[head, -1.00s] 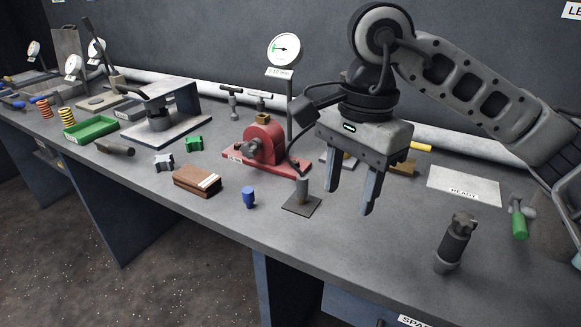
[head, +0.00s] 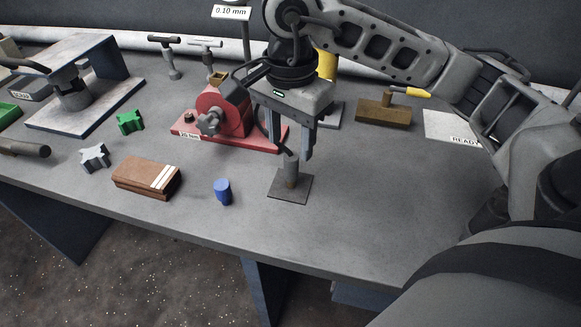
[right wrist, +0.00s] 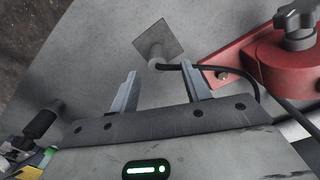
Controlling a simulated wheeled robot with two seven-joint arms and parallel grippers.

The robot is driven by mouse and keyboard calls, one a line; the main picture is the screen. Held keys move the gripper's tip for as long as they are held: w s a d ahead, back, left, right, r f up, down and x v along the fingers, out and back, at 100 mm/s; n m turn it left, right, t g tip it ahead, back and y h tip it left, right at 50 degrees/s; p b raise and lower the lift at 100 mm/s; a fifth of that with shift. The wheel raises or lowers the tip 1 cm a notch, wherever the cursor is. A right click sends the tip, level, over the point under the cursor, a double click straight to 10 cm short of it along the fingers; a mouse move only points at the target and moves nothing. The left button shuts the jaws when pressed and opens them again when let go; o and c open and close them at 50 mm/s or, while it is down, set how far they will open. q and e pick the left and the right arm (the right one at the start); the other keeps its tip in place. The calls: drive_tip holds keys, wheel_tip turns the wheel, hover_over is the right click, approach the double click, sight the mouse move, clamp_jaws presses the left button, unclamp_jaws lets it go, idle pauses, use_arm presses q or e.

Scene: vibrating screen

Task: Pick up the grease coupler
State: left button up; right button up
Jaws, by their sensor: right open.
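The grease coupler, which I take to be the small grey upright cylinder (head: 291,173), stands on a dark square plate (head: 275,189) near the bench's front. A black hose runs from its top; in the right wrist view the coupler (right wrist: 157,61) shows with the hose (right wrist: 235,72) curving right. My right gripper (head: 291,152) is open, fingers pointing down, just above and around the coupler's top in the head view. In the right wrist view the coupler lies beyond and between the open fingertips (right wrist: 160,73). Contact cannot be told. My left gripper is out of view.
A red clamp-like device (head: 226,112) on a red base stands close behind left. A brown block with a yellow-tipped handle (head: 384,109) is behind right. The bench right of the plate is clear.

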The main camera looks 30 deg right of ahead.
sight(291, 156)
drive_tip(key=f, duration=0.3)
drive_tip(key=f+p, duration=0.1)
drive_tip(key=f, duration=0.2)
drive_tip(key=shift+s+f, duration=0.2)
drive_tip(key=shift+f, duration=0.05)
clamp_jaws()
